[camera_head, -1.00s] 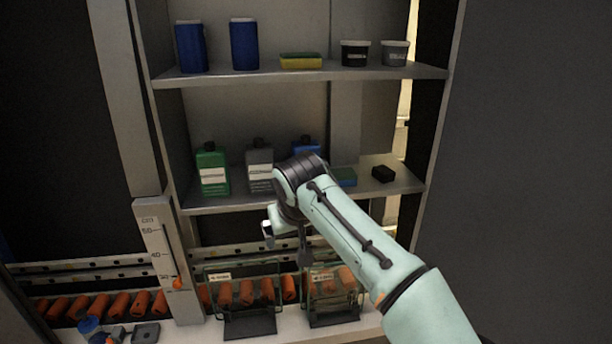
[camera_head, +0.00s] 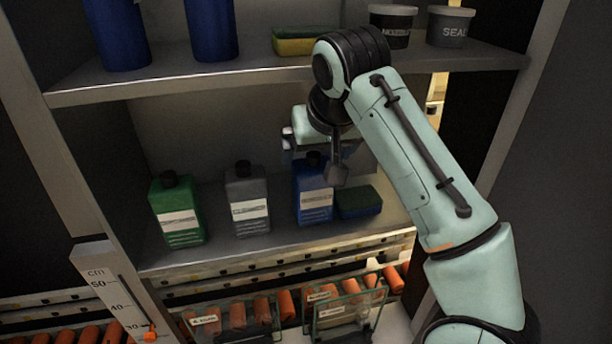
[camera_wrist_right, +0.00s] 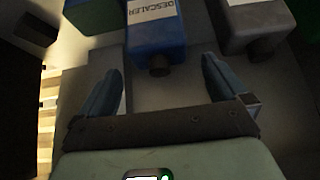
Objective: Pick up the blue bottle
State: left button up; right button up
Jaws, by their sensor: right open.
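The blue bottle (camera_head: 313,188) with a white label and dark cap stands upright on the middle shelf, between a grey bottle and a sponge. In the right wrist view the blue bottle (camera_wrist_right: 157,45) reads "DESCALER", and its cap points toward the gap between my fingers. My right gripper (camera_head: 325,165) is at the blue bottle's top in the head view, partly covering it. In the right wrist view my right gripper (camera_wrist_right: 160,85) is open and empty, its two fingers spread on either side of the cap's line. My left gripper is not in view.
A grey bottle (camera_head: 247,199) and a green bottle (camera_head: 177,210) stand left of the blue one. A green-and-blue sponge (camera_head: 359,203) lies close on its right. The upper shelf (camera_head: 190,78) runs above, holding blue containers, a yellow sponge (camera_head: 304,40) and tubs.

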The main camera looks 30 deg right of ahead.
aim_at(312, 166)
jog(key=shift+s+x, duration=0.25)
jog(key=shift+x, duration=1)
jog(key=x, duration=0.4)
jog(key=shift+w+d+f, duration=0.1)
jog(key=shift+w+f, duration=0.05)
jog(key=shift+w, duration=0.25)
jog(key=shift+s, duration=0.1)
jog(key=c, duration=1.9)
jog(key=shift+o, duration=0.2)
